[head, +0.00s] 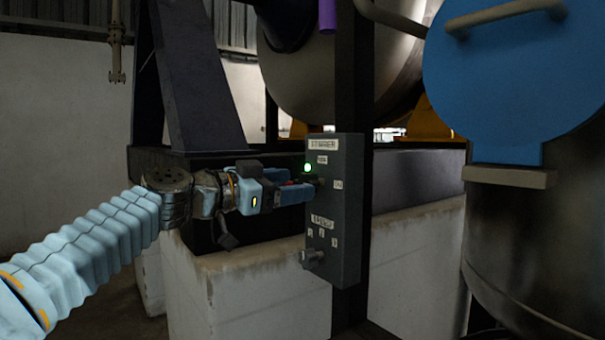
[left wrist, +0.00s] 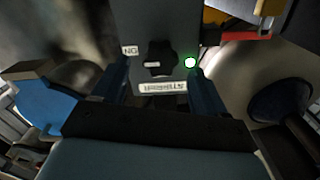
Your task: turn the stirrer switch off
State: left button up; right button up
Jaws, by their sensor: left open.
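The stirrer switch is a dark knob (left wrist: 160,54) on a grey control box (head: 347,225). In the left wrist view the box appears upside down, with an "ON" label (left wrist: 130,50) beside the knob and a stirrer label (left wrist: 163,87). A green lamp (head: 307,167) near the knob is lit; it also shows in the left wrist view (left wrist: 191,62). I cannot clearly tell which way the knob points. My left gripper (head: 314,188) is open at the box's front, its fingers (left wrist: 160,72) on either side of the knob. Contact cannot be told. My right gripper is not in view.
A second knob (head: 312,257) sits low on the box, below a speed label (head: 323,221) and small number plates. The box is fixed to a dark post (head: 354,80). A concrete plinth (head: 240,295) stands behind. A blue round cover (head: 510,75) and metal vessel (head: 535,240) are at right.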

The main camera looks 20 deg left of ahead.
aim_at(304, 183)
pick_arm(q)
jog(key=shift+p+x, duration=0.35)
jog(key=shift+x, duration=1.35)
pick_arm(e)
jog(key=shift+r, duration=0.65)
pick_arm(q)
jog(key=shift+c, duration=0.3)
jog(key=c, duration=1)
